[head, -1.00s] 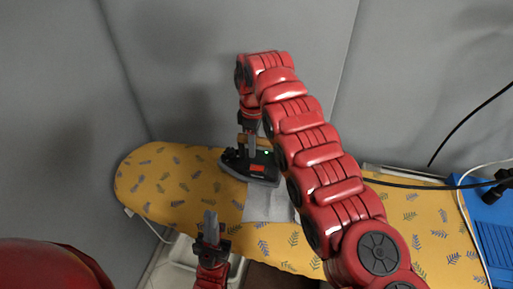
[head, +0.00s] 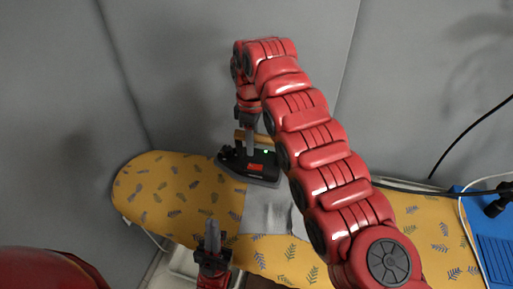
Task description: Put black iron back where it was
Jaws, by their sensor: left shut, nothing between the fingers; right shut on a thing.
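The black iron (head: 262,166) is over the left part of the yellow patterned ironing board (head: 165,190), at the far edge of a grey cloth. It has a brown handle (head: 262,137), a red label and a small green light. My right gripper (head: 246,145) comes down from above and is shut on the iron's handle. I cannot tell whether the iron's base touches the board. My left gripper (head: 212,228) is shut and empty, pointing up in front of the board's near edge. My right arm hides part of the board.
A grey cloth (head: 268,208) lies on the board below the iron. A blue stand (head: 492,235) is at the right edge, with black and white cables nearby. Grey walls close off the back. The board's left end is bare.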

